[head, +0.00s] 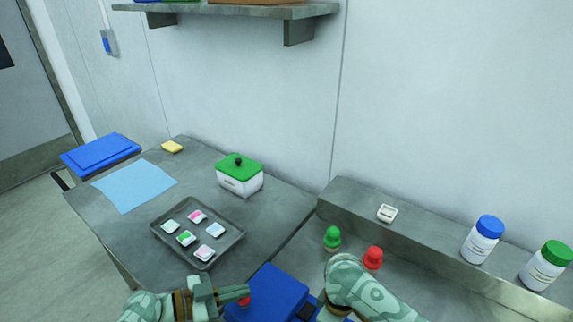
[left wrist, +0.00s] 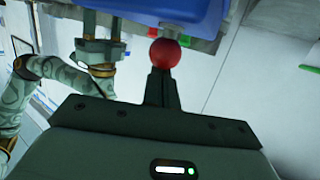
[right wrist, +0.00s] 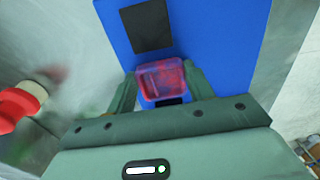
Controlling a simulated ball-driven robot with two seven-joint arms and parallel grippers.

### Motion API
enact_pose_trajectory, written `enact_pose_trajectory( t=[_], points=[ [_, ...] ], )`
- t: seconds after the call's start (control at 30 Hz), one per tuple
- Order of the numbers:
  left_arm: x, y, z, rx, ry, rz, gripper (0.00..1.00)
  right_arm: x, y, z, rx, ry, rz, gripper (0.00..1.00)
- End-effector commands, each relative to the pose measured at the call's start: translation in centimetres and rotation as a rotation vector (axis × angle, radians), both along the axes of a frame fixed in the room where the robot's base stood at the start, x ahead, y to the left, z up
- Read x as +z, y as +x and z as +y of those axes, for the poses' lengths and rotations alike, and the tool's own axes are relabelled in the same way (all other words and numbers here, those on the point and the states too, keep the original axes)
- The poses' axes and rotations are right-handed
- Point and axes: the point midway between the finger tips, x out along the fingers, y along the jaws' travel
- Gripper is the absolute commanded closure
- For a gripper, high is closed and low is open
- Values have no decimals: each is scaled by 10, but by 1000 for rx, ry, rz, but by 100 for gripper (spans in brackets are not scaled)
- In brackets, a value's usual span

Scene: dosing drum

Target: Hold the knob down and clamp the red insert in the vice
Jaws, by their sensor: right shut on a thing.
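A blue machine body (head: 268,293) stands at the bottom middle of the head view, a dark square (right wrist: 146,26) on its face in the right wrist view. The red ball knob (left wrist: 165,53) shows in the left wrist view beside the blue body. My left gripper (left wrist: 161,72) has its fingers together, tips at the knob, seemingly touching it. In the head view the left gripper (head: 240,292) is left of the blue body. My right gripper (right wrist: 160,82) is shut on the translucent red insert (right wrist: 160,78), in front of the blue body. I cannot tell the vice jaws apart.
A grey tray (head: 160,232) with several small coloured pieces lies on the left table, near a green-lidded white box (head: 240,184). A green-topped item (head: 332,238) and a red-topped one (head: 373,258) stand close to my right arm. Two white bottles (head: 480,246) (head: 545,268) stand at right.

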Motion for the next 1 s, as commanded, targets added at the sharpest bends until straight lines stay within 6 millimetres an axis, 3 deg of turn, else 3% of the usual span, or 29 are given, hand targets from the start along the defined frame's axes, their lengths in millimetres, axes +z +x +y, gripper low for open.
enact_pose_trajectory(
  t=[0.27,0.3,0.4,0.57,0.6,0.67,0.7,1.0],
  points=[
    [-4,-2,1,-1,6,5,100,0,0,0,0,0,0,70],
    [-4,-2,1,-1,6,5,100,0,0,0,0,0,0,45],
    [-4,-2,1,-1,6,5,100,0,0,0,-1,0,0,22],
    [-4,-2,1,-1,6,5,100,0,0,0,-1,0,0,22],
    [-4,-2,1,-1,6,5,100,0,0,0,-1,0,0,19],
    [-4,-2,1,-1,6,5,100,0,0,0,-1,0,0,3],
    [-4,-2,1,-1,6,5,100,0,0,0,-1,0,0,0],
    [-4,-2,1,-1,6,5,100,0,0,0,-1,0,0,0]
  ],
)
